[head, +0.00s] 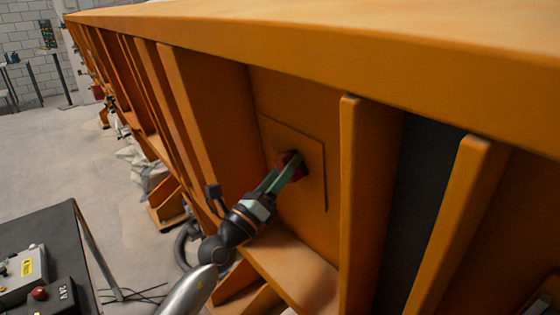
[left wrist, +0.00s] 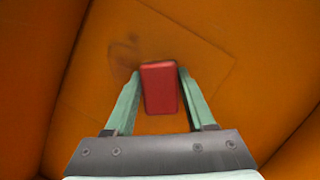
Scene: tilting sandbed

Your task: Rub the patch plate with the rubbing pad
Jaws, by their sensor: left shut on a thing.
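The patch plate (head: 311,184) is a thin orange square on the recessed side wall of the orange sandbed, between two upright ribs. It also shows in the left wrist view (left wrist: 205,62), with a dark smudge on its upper left part. My left gripper (head: 290,165) is shut on the red rubbing pad (left wrist: 160,88), which sits between its green fingers. The pad is in front of the plate, at or very near its surface; I cannot tell whether they touch. In the head view the fingers partly hide the pad. My right gripper is not in view.
Upright orange ribs (head: 355,190) stand on both sides of the plate, and a ledge (head: 292,262) runs below it. A dark table (head: 60,238) with control boxes is at the lower left. White sacks (head: 150,165) lie along the sandbed. The floor at left is open.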

